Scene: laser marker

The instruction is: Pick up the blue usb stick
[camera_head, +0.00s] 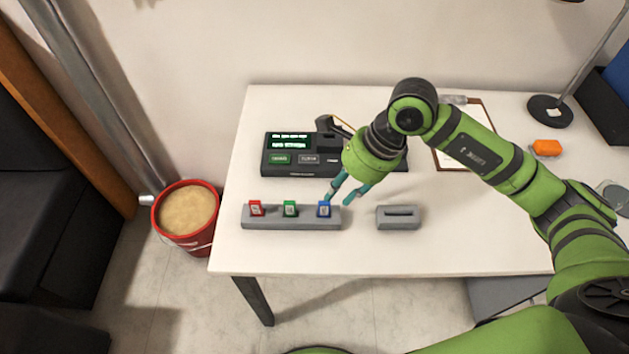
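The blue usb stick (324,209) stands upright in the right end of a long grey holder (267,224) near the table's front edge. A green stick (290,209) and a red stick (256,208) stand in the same holder to its left. My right gripper (341,201) reaches down from the upper right. Its teal fingers are apart, with the tips just above and right of the blue stick. No stick shows between them. I cannot tell whether a fingertip touches the blue stick. My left gripper is not in view.
A grey slotted block (398,222) stands right of the holder. The black laser marker (289,162) with a lit screen is behind it. A clipboard (448,160), orange object (547,147) and lamp (551,112) lie further right. A red bucket (187,244) stands on the floor left.

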